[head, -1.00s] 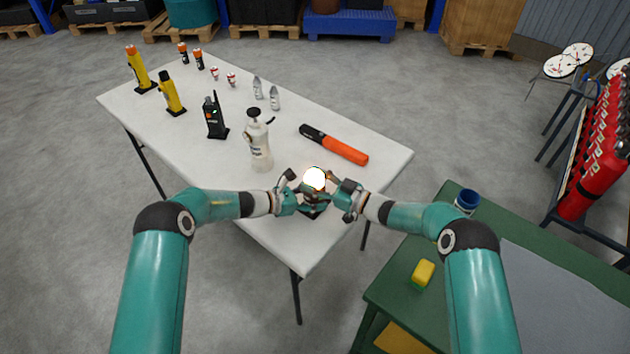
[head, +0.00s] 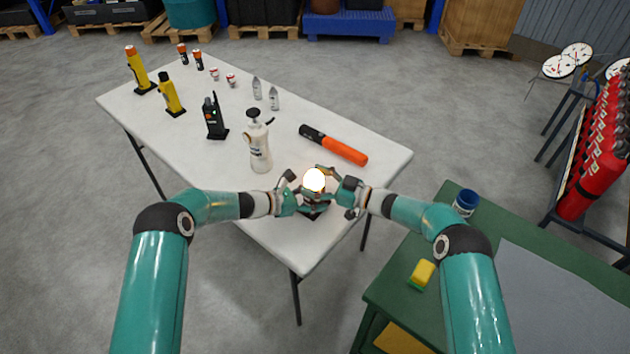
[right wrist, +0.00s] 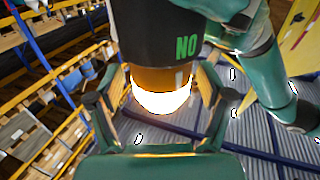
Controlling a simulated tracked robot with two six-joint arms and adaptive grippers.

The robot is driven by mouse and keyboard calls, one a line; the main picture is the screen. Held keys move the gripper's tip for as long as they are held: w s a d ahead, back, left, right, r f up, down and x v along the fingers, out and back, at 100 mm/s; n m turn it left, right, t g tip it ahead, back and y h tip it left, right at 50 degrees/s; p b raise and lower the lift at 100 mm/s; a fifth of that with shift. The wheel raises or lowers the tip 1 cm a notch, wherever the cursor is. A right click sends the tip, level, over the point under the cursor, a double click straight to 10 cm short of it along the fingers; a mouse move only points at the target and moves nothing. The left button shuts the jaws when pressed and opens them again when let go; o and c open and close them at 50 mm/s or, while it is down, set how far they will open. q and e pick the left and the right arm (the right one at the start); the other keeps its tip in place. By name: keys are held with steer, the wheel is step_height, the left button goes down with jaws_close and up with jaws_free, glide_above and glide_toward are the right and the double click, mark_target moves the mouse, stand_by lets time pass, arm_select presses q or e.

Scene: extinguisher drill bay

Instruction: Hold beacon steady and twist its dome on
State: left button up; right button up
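The beacon has a dark base (right wrist: 155,40) with green "NO" lettering, standing upright near the table's front corner. Its glowing dome (head: 314,180) sits on top, white with an amber band; in the right wrist view the dome (right wrist: 160,97) meets the base with no gap visible. My left gripper (head: 304,198) is closed around the base from the left; its fingertips are partly hidden. My right gripper (head: 332,184) reaches in from the right. In the right wrist view its fingers (right wrist: 161,88) stand on both sides of the dome, with narrow gaps showing, so it looks open.
On the white table (head: 215,170), a white pump bottle (head: 260,147) stands close behind my left gripper, and an orange-black baton (head: 333,145) lies behind the beacon. A radio (head: 214,117) and yellow torches stand farther left. A green bench (head: 395,285) is at right.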

steer(key=shift+d, duration=0.1)
steer(key=v, duration=1.1)
steer(key=shift+s+d, duration=0.15)
steer(key=shift+d, duration=0.25)
arm_select(q)
steer(key=o, duration=1.6)
steer(key=shift+a, duration=0.1)
